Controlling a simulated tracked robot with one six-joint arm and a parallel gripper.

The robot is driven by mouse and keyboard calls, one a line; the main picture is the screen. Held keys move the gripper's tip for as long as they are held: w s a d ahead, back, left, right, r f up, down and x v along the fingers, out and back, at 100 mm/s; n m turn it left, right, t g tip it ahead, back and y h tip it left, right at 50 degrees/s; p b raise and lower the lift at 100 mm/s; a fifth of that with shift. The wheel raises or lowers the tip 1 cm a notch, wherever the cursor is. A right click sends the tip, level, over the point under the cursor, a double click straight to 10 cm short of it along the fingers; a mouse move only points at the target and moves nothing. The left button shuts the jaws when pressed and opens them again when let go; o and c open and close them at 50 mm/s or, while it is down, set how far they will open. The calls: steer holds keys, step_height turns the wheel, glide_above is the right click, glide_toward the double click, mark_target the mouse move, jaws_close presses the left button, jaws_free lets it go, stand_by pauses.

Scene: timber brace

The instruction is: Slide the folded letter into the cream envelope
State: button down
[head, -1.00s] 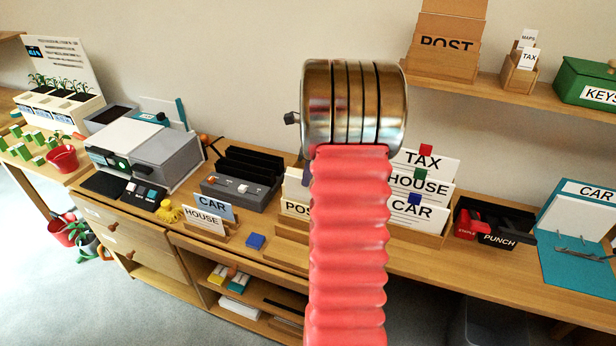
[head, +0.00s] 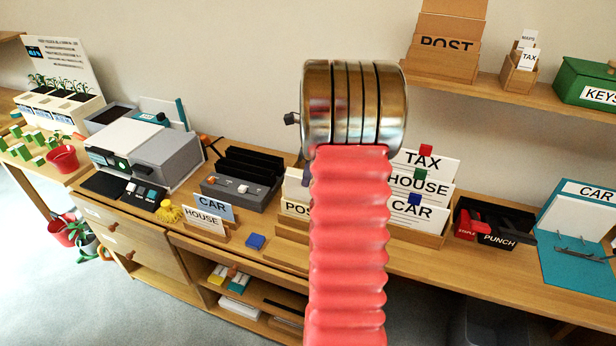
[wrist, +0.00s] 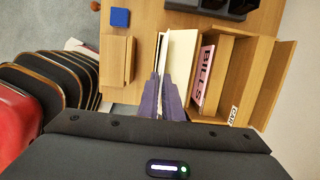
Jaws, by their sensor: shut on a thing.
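In the wrist view, my gripper (wrist: 163,108) points down with two purple fingers close together. It is shut on a thin white sheet seen nearly edge-on, which looks like the folded letter (wrist: 161,52). Just right of the fingers stands a wider cream panel, which looks like the cream envelope (wrist: 181,58). Letter and panel are close side by side; I cannot tell whether the letter's lower edge is inside it. In the head view my red arm hides the gripper and the letter. A pale card edge (head: 295,188) shows just left of my arm.
Right of the cream panel, a wooden sorter (wrist: 236,75) holds a pink BILLS card (wrist: 205,75). A small wooden block (wrist: 117,60) and a blue block (wrist: 120,17) lie to the left. TAX, HOUSE and CAR cards (head: 422,162) stand right of my arm. Free desk surrounds the blue block (head: 255,241).

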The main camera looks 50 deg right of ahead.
steer(key=shift+f, duration=1.3)
stand_by(0.5)
steer(key=c, duration=1.9)
jaws_free()
steer(key=shift+o, duration=0.4)
steer(key=o, duration=0.4)
steer(key=shift+o, duration=0.2)
steer(key=shift+r, duration=0.15)
step_height(320, 180, up, 8)
